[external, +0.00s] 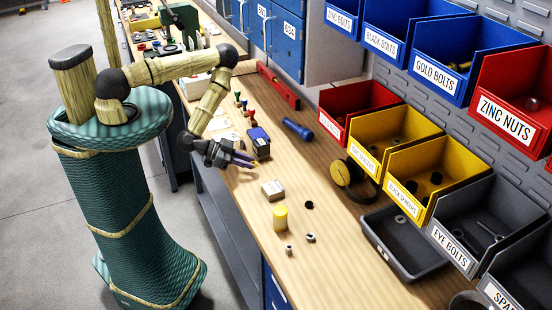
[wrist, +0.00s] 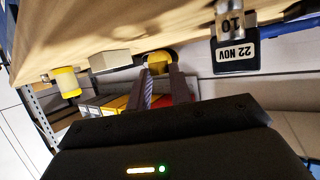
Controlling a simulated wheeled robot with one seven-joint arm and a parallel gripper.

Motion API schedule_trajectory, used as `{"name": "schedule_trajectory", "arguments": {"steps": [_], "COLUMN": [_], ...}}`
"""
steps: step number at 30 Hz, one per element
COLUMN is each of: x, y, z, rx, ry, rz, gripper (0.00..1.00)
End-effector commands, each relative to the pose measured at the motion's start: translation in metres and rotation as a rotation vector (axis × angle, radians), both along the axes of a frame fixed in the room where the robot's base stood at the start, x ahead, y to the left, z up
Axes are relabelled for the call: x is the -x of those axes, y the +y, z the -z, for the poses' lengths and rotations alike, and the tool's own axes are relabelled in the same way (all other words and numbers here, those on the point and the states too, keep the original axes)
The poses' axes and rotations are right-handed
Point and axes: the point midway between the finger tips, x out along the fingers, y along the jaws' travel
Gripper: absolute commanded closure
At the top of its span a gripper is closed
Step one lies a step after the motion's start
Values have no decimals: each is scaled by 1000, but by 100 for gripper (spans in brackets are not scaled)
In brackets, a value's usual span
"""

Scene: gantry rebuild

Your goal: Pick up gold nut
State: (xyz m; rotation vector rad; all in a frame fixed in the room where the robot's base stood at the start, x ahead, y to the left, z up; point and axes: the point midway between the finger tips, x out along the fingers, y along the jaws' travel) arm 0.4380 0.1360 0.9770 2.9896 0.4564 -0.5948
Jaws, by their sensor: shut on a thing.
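My gripper (external: 250,166) is above the wooden bench in the external view, near the bench's front edge and left of a small box. Its two fingers reach right and also show in the wrist view (wrist: 163,72). They are shut on a small gold-yellow piece, the gold nut (wrist: 158,62), which sits between the fingertips. In the external view only a speck of gold shows at the tips, so its shape is hard to make out. Two small silvery nuts (external: 310,237) (external: 288,249) and a black ring-like piece (external: 308,205) lie on the bench further right.
A small box (external: 272,190), a yellow cylinder (external: 280,218), a date block (external: 260,138) and a blue flashlight (external: 297,130) stand or lie near the gripper. Yellow-and-black earmuffs (external: 342,174), a grey tray (external: 385,262) and labelled bins (external: 425,190) line the back. The bench's front right is clear.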

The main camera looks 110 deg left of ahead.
Motion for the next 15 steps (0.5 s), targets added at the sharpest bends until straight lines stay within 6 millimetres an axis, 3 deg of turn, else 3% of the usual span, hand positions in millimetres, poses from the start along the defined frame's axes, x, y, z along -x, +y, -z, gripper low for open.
{"name": "schedule_trajectory", "arguments": {"steps": [9, 15], "x": [0, 0], "y": [0, 0], "z": [-50, -64], "rx": [-2, -1], "ry": [-1, 0], "rz": [2, -1], "gripper": [100, 100]}}
